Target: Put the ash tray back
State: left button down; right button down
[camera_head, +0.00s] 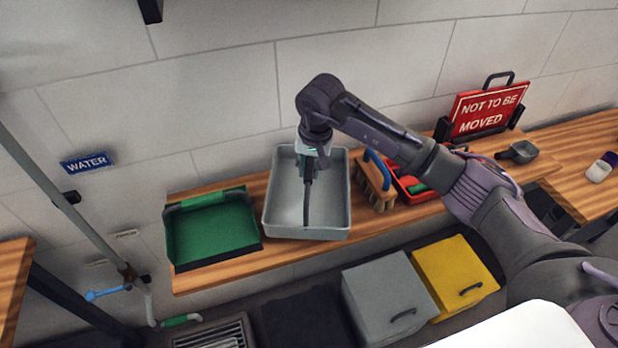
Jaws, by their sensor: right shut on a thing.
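The ash tray, which I take to be the grey rectangular open tray (278,205), is at the wooden shelf, between a green pan and a brush. It looks empty apart from my gripper; I cannot tell whether it rests on the shelf or is slightly raised. My right gripper (306,216) reaches down into it from above, its dark fingers seen edge-on and closed near the front wall. The exact contact is hard to see. My left gripper is not in view.
On the wooden shelf (376,224) are a green pan (212,230), a brush with a blue handle (377,182), a red tray (408,190) and a red "NOT TO BE MOVED" sign (487,109). Grey (385,290) and yellow (452,270) lidded bins stand below. A pipe (65,205) runs at left.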

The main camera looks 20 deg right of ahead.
jog(key=shift+s+a+f+p, duration=0.15)
jog(key=shift+f+p, duration=0.55)
jog(key=shift+f, duration=1.25)
jog(key=c, duration=1)
grip_release()
jog(key=shift+f, duration=0.1)
